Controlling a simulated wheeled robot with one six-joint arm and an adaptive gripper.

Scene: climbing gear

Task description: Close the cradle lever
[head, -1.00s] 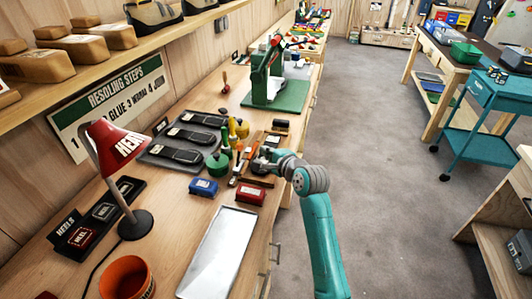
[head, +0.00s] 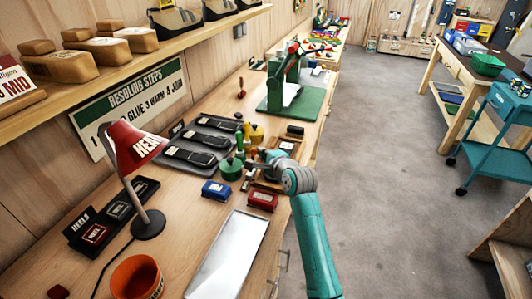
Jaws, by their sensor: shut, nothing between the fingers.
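A green press-like machine (head: 284,78) stands on a green base plate (head: 302,106) farther along the bench, with a red-tipped part at its top. This may be the cradle with its lever, but I cannot tell for sure, nor whether the lever is open or closed. My gripper (head: 256,160) is shut and empty. It is low over the bench on the near side of the machine, apart from it, among small tools. My wrist partly hides the tools there.
Close around my gripper are a green round pot (head: 231,168), a blue box (head: 216,190), a red box (head: 262,200) and dark sole plates on a grey tray (head: 172,154). A metal tray (head: 232,250) and a red lamp (head: 137,146) stand nearer.

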